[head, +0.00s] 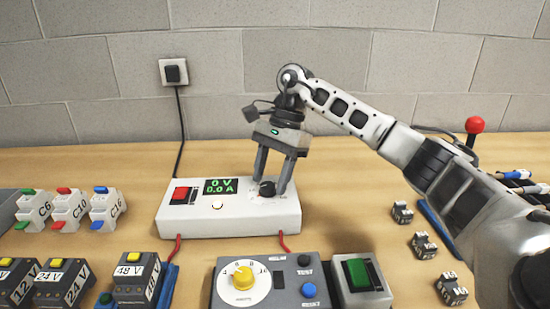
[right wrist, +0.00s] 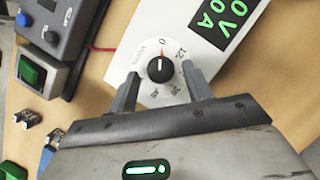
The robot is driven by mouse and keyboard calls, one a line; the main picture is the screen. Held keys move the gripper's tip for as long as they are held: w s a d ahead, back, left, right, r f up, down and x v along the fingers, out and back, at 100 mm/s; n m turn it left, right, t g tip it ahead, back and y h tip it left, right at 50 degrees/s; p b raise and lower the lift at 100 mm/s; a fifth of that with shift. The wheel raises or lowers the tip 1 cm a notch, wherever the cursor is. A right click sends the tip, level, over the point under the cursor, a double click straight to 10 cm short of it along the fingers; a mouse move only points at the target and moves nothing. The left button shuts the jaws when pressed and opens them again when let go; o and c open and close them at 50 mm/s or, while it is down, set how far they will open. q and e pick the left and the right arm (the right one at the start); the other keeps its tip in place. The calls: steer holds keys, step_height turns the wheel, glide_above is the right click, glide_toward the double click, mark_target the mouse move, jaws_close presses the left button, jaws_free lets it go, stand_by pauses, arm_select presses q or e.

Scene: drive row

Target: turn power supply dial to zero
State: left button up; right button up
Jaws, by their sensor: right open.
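The white power supply (head: 240,224) stands on the wooden bench, its green display (head: 220,186) reading 0 V and 0.0 A. Its black dial (head: 267,188) is on the right part of the top face. In the right wrist view the open fingers (right wrist: 160,88) stand apart from the knob. My left gripper is not in view.
A grey tester with a yellow knob (head: 243,276) and a green button box (head: 358,274) stand in front. Breakers (head: 65,208) and voltage blocks (head: 62,282) are at left. Small terminal blocks (head: 423,245) lie at right. A brick wall with a socket (head: 173,73) is behind.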

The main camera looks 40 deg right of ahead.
arm_select(q)
steer(key=p, duration=0.1)
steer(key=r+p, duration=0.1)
steer(key=p, duration=0.1)
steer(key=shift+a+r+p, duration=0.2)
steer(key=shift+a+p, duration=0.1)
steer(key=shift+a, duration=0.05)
arm_select(e)
steer(key=v, duration=1.5)
steer(key=shift+r, duration=0.35)
steer(key=shift+d, duration=0.1)
